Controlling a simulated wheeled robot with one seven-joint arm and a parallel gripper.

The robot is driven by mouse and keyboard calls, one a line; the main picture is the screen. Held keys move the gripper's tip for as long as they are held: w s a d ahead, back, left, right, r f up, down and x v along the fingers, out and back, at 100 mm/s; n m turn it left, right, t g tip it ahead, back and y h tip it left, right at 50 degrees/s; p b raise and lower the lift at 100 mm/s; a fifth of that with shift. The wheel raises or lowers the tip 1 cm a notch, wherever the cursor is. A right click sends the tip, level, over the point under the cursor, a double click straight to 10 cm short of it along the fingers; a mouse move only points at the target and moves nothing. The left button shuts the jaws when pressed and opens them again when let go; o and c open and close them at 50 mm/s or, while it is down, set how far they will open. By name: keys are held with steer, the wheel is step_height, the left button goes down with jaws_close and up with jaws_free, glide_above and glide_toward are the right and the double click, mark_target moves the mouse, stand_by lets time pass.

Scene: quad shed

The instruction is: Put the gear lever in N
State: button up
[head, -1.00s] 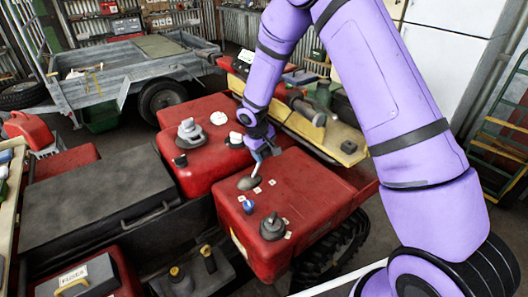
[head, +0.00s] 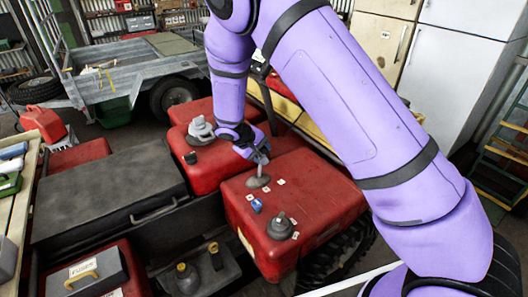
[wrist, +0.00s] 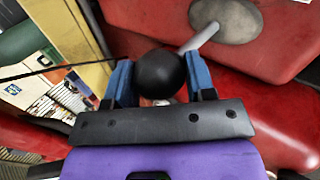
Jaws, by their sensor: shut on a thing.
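The gear lever rises from a grey boot (head: 258,182) on top of the red machine body (head: 310,205). Its grey shaft (wrist: 202,37) and round black knob (wrist: 160,72) show in the wrist view, with the boot behind at the upper right. My gripper (head: 262,157) is at the lever's top in the head view. In the wrist view my gripper's blue fingers (wrist: 160,80) stand on both sides of the knob, shut on it. Small white labels (head: 279,182) lie around the boot; their letters are too small to read, so the lever's gear position cannot be told.
A blue knob (head: 257,206) and a dark grey knob on a round base (head: 279,226) stand in front of the boot. A grey cap-like fitting (head: 200,130) is on the red part behind left. A dark box (head: 105,195) lies at left, a trailer (head: 125,70) behind.

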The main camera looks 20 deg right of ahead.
steer(key=shift+s+a+f, duration=0.1)
steer(key=shift+s+a, duration=0.2)
steer(key=shift+a, duration=0.35)
steer(key=shift+c, duration=0.2)
steer(key=o, duration=1.3)
steer(key=v, duration=1)
steer(key=shift+a+r, duration=0.25)
steer(key=shift+r, duration=0.1)
